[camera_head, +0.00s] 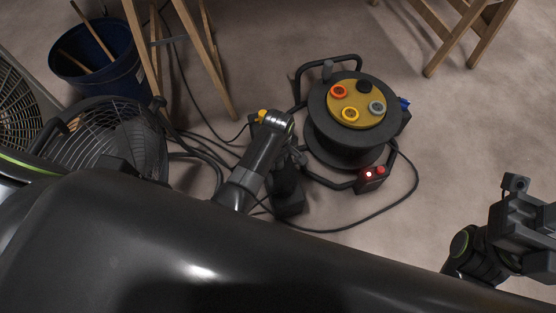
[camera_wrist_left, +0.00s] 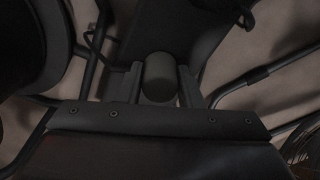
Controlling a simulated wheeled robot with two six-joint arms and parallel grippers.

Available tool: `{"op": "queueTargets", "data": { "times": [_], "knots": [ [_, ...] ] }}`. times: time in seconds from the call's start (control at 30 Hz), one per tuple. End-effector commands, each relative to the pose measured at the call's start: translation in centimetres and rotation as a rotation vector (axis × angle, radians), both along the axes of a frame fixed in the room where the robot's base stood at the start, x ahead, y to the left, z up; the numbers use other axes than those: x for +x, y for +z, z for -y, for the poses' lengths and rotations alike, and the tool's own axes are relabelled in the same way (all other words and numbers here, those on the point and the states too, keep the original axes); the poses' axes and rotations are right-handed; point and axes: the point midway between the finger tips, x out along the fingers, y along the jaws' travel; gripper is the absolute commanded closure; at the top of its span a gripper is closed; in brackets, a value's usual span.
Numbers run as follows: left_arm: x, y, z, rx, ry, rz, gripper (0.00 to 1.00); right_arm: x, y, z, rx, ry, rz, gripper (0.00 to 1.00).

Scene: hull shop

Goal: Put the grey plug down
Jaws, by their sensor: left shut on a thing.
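My left gripper (camera_head: 289,192) hangs low over the floor, just left of the cable reel (camera_head: 345,145). In the left wrist view, its two fingers (camera_wrist_left: 160,88) are shut on a dark grey rounded plug (camera_wrist_left: 160,76). In the head view the plug is hidden by my gripper and wrist, and I cannot tell whether it touches anything. The reel's yellow top has orange, black, grey and yellow round sockets. My right gripper (camera_head: 516,190) is at the right edge, far from the reel; its fingers do not show clearly.
A red switch box (camera_head: 371,179) sits on the reel's frame, and a blue plug (camera_head: 404,104) is at its right side. Cables run over the floor. A fan (camera_head: 115,140), a blue bucket (camera_head: 97,62) and wooden legs (camera_head: 205,45) stand left. Floor right of the reel is clear.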

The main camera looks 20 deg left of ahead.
Motion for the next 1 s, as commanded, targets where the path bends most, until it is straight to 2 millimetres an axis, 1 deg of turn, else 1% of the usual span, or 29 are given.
{"op": "queueTargets", "data": {
  "times": [0.13,0.33,0.37,0.5,0.53,0.87,0.93,1.0],
  "knots": [
    [0.0,0.1,0.0,-0.001,0.0,0.001,1.0,0.0,0.1,0.0,-0.001,0.001,0.0,0.64],
    [0.0,-0.5,0.0,0.001,0.0,0.001,1.0,0.0,0.0,0.0,-0.003,0.001,-0.002,0.64],
    [0.0,-0.6,0.0,0.0,0.0,0.0,0.66,0.0,0.0,0.0,-0.003,0.001,-0.002,0.64],
    [0.0,-0.5,0.0,0.0,0.0,0.0,0.48,0.0,0.0,0.0,-0.003,0.001,-0.005,0.64],
    [0.0,-0.5,0.0,0.0,0.0,0.0,0.46,0.0,0.0,0.0,-0.003,0.001,-0.005,0.64],
    [0.0,-0.3,0.0,-0.001,0.0,0.001,0.46,0.0,0.0,0.0,-0.003,0.001,-0.006,0.64],
    [0.0,0.2,0.0,-0.001,0.0,0.002,0.46,0.0,0.1,0.0,-0.003,0.001,-0.006,0.64],
    [0.0,1.4,0.0,-0.001,-0.001,0.002,0.46,0.0,0.9,0.0,0.0,0.005,-0.006,0.64]
  ]
}}
